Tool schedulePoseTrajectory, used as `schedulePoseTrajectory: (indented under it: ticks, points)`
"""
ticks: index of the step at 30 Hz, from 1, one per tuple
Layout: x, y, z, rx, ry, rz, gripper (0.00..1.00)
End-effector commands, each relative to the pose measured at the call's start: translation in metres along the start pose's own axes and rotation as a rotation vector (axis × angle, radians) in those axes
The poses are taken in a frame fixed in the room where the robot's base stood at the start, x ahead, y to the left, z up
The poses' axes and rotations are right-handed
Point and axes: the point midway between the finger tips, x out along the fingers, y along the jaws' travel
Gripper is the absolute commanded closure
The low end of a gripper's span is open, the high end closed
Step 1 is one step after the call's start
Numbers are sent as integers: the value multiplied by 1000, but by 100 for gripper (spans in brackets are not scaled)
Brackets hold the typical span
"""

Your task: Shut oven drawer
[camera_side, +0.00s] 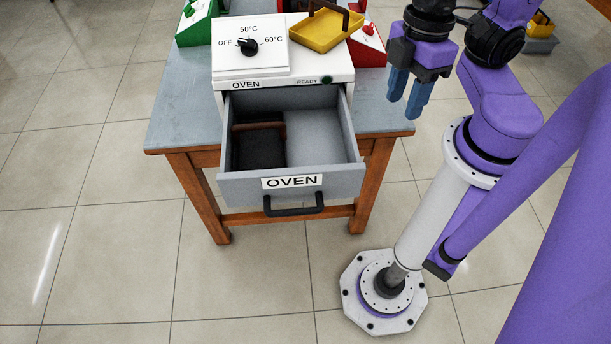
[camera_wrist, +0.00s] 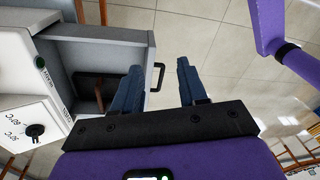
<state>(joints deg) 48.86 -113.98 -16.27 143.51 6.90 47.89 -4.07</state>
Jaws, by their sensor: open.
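The oven (camera_side: 283,85) is a white box on the table, with a dial marked OFF, 50°C and 60°C on top. Its grey drawer (camera_side: 340,180) is pulled well out toward the camera, with a black handle (camera_side: 294,206) on its labelled front. Inside the drawer, a dark tray with a brown handle (camera_side: 258,150) lies in the left part; the right part is bare. My gripper (camera_side: 407,98) is open and empty, right of the oven and above drawer height. In the wrist view, the blue fingers (camera_wrist: 160,85) point toward the drawer handle (camera_wrist: 159,77), which shows between them.
The table (camera_side: 180,115) is grey-topped with wooden legs. A yellow tray (camera_side: 320,30) with a dark handle sits on the oven's top right. A green box (camera_side: 197,25) stands behind left and a red box (camera_side: 368,45) behind right. Floor in front of the drawer is clear.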

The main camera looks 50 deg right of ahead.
Motion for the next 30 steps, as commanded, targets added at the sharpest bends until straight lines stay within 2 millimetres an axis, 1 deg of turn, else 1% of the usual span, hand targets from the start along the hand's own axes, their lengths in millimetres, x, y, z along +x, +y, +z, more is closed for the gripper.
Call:
schedulePoseTrajectory:
  ticks: [3,6,9,13,16,18,22,26,30]
  points:
    - [7,-32,-30,-39,90,-123,58]
    - [10,-58,-60,-52,186,-215,58]
    - [12,-78,-87,-44,278,-276,58]
    - [14,-95,-119,-8,385,-306,58]
    - [19,-101,-140,34,450,-292,58]
    - [24,-101,-152,67,485,-263,58]
    - [35,-96,-167,130,519,-173,58]
    - [50,-85,-170,187,509,-45,58]
    - [66,-70,-160,234,448,118,58]
